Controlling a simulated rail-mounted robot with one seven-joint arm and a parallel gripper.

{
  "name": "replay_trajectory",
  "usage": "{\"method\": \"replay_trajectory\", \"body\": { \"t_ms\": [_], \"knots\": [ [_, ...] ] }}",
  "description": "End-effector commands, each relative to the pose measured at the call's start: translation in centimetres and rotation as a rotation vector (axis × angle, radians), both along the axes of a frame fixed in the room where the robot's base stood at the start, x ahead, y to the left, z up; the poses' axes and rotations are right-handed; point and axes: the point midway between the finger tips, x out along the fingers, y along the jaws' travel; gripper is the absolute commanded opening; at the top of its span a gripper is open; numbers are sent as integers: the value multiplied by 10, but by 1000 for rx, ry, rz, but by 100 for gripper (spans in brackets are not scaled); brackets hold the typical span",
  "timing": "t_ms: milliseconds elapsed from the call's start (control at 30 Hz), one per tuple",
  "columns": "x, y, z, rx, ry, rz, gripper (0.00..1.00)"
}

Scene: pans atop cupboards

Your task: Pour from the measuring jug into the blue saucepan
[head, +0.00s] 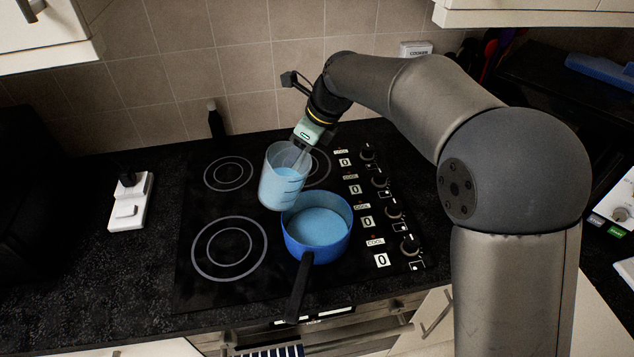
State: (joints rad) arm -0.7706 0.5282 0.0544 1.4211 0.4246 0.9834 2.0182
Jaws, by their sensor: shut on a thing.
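The measuring jug (283,187) is clear with blue contents and dark markings. It looks nearly upright, tilted slightly, above and behind the blue saucepan (328,254). My gripper (302,146) is shut on the jug at its upper right side; the exact finger contact is small and partly hidden. The saucepan sits on the front right of the hob, its black handle pointing to the front. Light blue contents show inside the saucepan. The jug's lower part overlaps the saucepan's back left rim in this view; I cannot tell whether they touch. No stream between them shows.
The black hob (203,284) has free rings at back left and front left. Knobs and labels (367,221) line its right side. A dark upright object (215,122) stands behind it. A white socket block (131,203) lies left. Wall cupboards (40,40) hang above.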

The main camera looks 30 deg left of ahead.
Motion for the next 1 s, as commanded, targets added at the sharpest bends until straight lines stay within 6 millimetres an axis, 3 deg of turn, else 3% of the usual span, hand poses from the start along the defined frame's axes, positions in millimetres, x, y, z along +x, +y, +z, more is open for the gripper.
{"method": "replay_trajectory", "body": {
  "t_ms": [33, 233, 467, 767, 1000],
  "knots": [
    [-3, 6, 13, -45, -8, 6, 5],
    [-5, 17, 7, -212, -63, 2, 5],
    [-4, 16, 0, -213, -65, -1, 5],
    [-4, 16, 25, -274, -77, 1, 5],
    [-4, 16, 29, -287, -77, 0, 5]
  ]
}}
